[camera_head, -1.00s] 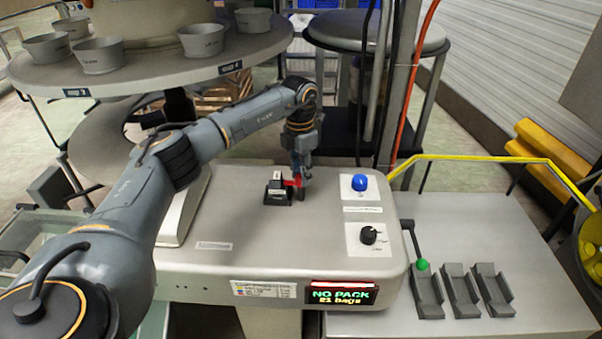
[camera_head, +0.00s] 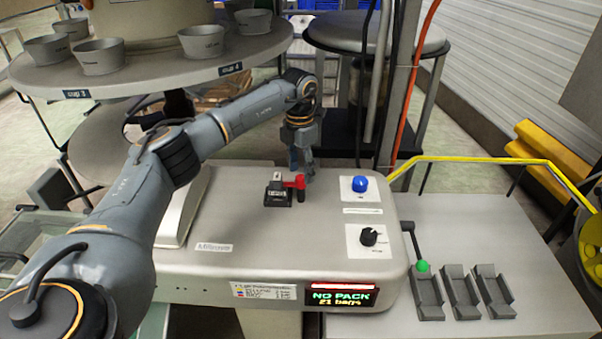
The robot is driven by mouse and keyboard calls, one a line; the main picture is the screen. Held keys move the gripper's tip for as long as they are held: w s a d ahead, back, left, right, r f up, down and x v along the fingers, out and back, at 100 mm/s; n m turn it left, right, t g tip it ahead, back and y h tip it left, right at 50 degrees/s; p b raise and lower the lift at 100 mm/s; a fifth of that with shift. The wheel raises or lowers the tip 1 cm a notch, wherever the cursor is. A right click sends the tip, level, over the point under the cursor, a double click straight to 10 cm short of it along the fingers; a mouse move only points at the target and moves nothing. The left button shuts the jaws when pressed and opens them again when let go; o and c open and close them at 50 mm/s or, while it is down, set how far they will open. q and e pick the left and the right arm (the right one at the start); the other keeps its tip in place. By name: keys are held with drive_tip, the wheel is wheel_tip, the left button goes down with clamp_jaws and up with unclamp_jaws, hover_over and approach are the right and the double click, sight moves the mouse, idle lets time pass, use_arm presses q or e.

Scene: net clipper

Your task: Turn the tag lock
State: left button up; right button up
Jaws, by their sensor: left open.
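The tag lock (camera_head: 278,193) appears to be the small black block with a label and a red lever, on top of the grey machine (camera_head: 250,220). Its red handle (camera_head: 296,182) points right, with a dark end hanging down. My left gripper (camera_head: 302,172) is open just behind and slightly right of the red handle, pointing down. It looks apart from the handle, though the exact gap is hard to tell. My right gripper does not show.
A blue button (camera_head: 360,183) and a black knob (camera_head: 368,236) sit right of the lock. The display (camera_head: 341,296) reads "NO PACK 21 bags". A green-tipped lever (camera_head: 422,265) and grey trays (camera_head: 460,292) are at right. A round cup platform (camera_head: 150,68) stands behind left.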

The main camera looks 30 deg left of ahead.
sight(300, 176)
use_arm(q)
wheel_tip(300, 176, up, 10)
drive_tip(key=shift+a, duration=0.2)
idle(0.6)
